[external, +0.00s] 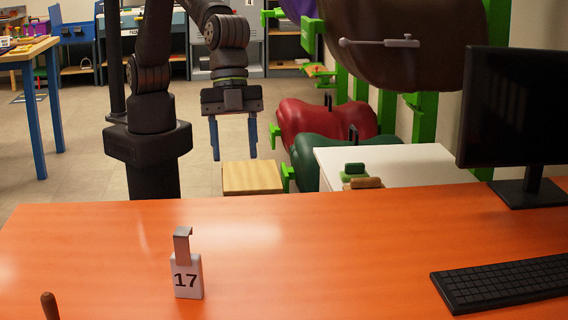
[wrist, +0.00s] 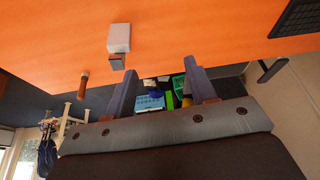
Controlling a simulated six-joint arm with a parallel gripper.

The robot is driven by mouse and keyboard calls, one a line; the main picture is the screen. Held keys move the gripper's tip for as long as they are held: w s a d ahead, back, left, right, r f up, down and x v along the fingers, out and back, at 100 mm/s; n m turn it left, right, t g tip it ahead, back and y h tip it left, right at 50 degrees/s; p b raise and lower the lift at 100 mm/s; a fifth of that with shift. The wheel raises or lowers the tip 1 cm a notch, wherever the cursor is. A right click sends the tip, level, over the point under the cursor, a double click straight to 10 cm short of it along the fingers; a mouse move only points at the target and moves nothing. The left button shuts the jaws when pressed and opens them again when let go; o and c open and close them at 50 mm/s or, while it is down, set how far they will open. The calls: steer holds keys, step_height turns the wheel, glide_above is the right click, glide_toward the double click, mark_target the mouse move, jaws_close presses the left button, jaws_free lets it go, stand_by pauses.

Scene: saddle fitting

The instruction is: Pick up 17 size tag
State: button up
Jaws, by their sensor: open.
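The 17 size tag (external: 187,276) stands upright on the orange table (external: 330,250), left of the middle in the external view. It is a small white block with a black 17 and a grey hooked tab on top. In the wrist view the tag (wrist: 119,38) shows its pale top and the grey tab, upside down, at upper left of the fingers. My gripper (external: 235,155) hangs beyond the table's far edge in the external view, well apart from the tag. Its blue fingers (wrist: 158,85) are spread with nothing between them.
A black keyboard (external: 505,283) and a monitor (external: 520,110) stand on the table's right side. A brown wooden handle (external: 49,305) is near the front left. A white surface (external: 390,165) and red and green saddles (external: 325,125) lie beyond. The table around the tag is clear.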

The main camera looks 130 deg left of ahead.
mark_target(182, 231)
steer(key=s+d+r+m+h, duration=0.1)
steer(key=s+d+r+m, duration=0.2)
steer(key=d, duration=0.6)
steer(key=shift+g, duration=0.3)
steer(key=x, duration=1.8)
steer(key=shift+s+f, duration=0.1)
steer(key=shift+s, duration=0.25)
jaws_close()
